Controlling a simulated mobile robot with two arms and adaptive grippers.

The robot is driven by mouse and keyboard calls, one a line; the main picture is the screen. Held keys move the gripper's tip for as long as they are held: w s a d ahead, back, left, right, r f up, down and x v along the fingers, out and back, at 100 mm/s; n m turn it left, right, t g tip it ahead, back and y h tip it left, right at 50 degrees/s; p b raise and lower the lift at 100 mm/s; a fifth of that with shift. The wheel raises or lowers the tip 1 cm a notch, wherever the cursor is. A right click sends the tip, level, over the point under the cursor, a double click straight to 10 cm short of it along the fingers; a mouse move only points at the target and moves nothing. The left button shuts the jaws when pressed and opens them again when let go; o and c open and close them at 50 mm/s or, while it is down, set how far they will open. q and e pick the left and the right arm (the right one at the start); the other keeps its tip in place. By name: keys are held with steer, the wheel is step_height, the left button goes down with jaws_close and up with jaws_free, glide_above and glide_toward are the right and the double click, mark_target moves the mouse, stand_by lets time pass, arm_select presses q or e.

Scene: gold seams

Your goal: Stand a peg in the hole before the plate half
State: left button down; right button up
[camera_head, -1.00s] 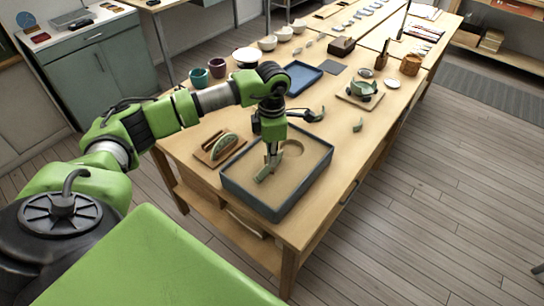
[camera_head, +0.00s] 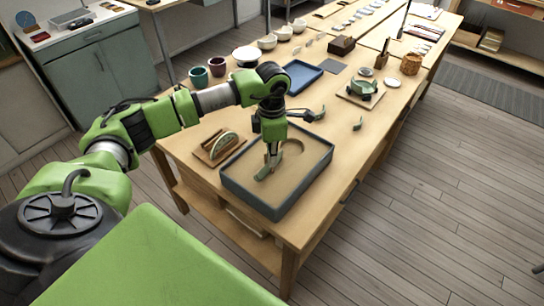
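A pale green plate half (camera_head: 224,145) stands on edge in a wooden stand (camera_head: 205,158) at the table's near left. I cannot make out the hole or any peg in that stand. My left gripper (camera_head: 290,146) is over the grey-walled sand tray (camera_head: 233,186), right of the stand. It looks spread wide: one finger points down to the sand, the other reaches right above the tray's far edge. A small pale upright piece beside the lower finger is too small to identify. I see nothing clearly held. My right gripper is not in view.
Behind lie a blue tray (camera_head: 303,76), cups (camera_head: 217,66) and bowls. The table's right front edge is mostly clear.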

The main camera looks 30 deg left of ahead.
arm_select(q)
steer(key=c, duration=2.2)
jaws_free()
steer(key=shift+s, duration=0.1)
steer(key=o, duration=0.5)
steer(key=shift+f, duration=0.1)
steer(key=shift+r+p, duration=1.85)
steer(key=shift+r, duration=1.25)
